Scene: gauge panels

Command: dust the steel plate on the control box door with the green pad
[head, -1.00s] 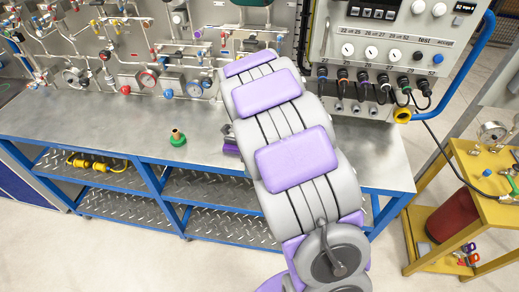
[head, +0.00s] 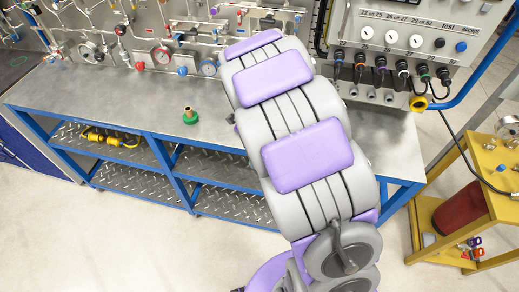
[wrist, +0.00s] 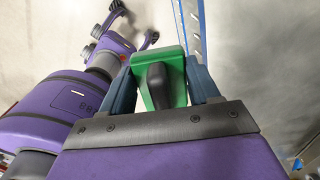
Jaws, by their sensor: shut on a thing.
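In the wrist view, my gripper (wrist: 162,72) is shut on the green pad (wrist: 179,94). Its two blue-grey fingers clasp the pad on either side, and a black knob handle stands up on the pad. The pad's wiping face is hidden. In the head view, my arm reaches over the bench and its grey and purple links hide the gripper and pad.
A steel-topped bench (head: 110,98) with blue legs holds a green and brass fitting (head: 190,116). Behind it are gauges and pipes, plus a grey gauge panel (head: 436,40) with cables. A yellow cart (head: 468,175) stands at right. Floor is clear in front.

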